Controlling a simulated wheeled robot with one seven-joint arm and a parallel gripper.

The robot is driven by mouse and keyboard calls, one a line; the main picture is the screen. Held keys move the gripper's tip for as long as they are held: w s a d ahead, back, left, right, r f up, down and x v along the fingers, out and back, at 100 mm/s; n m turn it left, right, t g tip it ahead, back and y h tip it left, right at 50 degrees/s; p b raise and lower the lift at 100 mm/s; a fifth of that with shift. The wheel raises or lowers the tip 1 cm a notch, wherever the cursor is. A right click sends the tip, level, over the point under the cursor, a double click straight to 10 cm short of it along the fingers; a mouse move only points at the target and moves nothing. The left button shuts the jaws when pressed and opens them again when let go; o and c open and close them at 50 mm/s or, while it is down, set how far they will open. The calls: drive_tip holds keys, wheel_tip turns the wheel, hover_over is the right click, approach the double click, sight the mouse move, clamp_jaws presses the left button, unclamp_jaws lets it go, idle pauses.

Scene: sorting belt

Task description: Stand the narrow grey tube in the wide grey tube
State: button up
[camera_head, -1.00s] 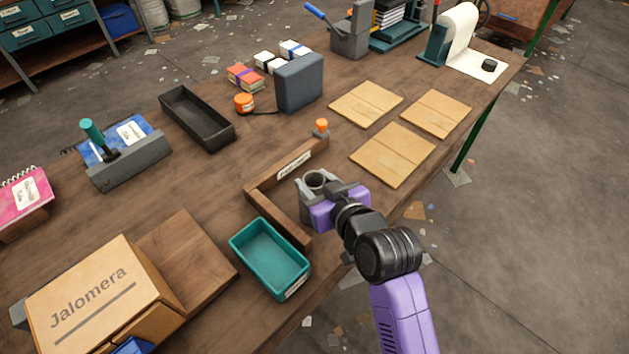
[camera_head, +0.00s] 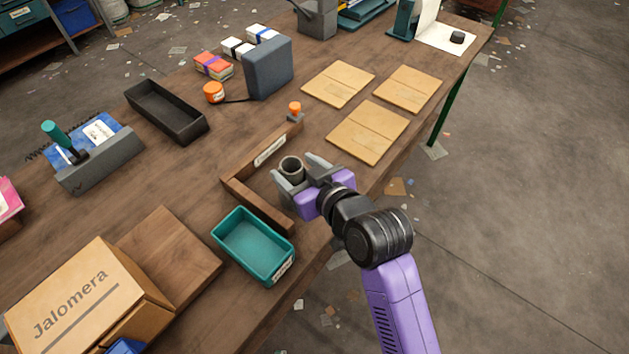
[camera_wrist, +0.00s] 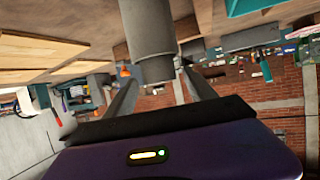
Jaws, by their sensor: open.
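A grey tube (camera_head: 291,168) stands upright on the table beside the wooden corner rail, its dark round mouth facing up. In the wrist view, with the table at the top, a wide grey tube (camera_wrist: 148,25) shows with a narrower grey section (camera_wrist: 155,70) at its lower end. This looks like the narrow tube standing in the wide one and sticking out above its rim. My gripper (camera_head: 299,173) is open, its fingers on either side of the tubes with gaps visible in the wrist view. The depth of the narrow tube inside is hidden.
The wooden corner rail (camera_head: 247,165) runs behind and left of the tubes. A teal tray (camera_head: 250,270) sits in front, near the table edge. Flat tan boards (camera_head: 367,132) lie to the right. A cardboard box (camera_head: 80,300) stands at front left.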

drive_tip(key=v, duration=1)
drive_tip(key=shift+a, duration=0.1)
drive_tip(key=s+d+f+m+t+h, duration=0.2)
drive_tip(key=s+d+f+m+h, duration=0.45)
drive_tip(key=s+d, duration=0.75)
drive_tip(key=s+d+r, duration=0.1)
drive_tip(key=s+d, duration=0.1)
drive_tip(key=s, duration=0.6)
drive_tip(key=s+d+r+t+h, duration=0.1)
drive_tip(key=s+d+r, duration=0.1)
drive_tip(key=s, duration=0.6)
drive_tip(key=shift+s+d+r+t, duration=0.3)
drive_tip(key=shift+s+d, duration=0.1)
drive_tip(key=shift+c, duration=0.2)
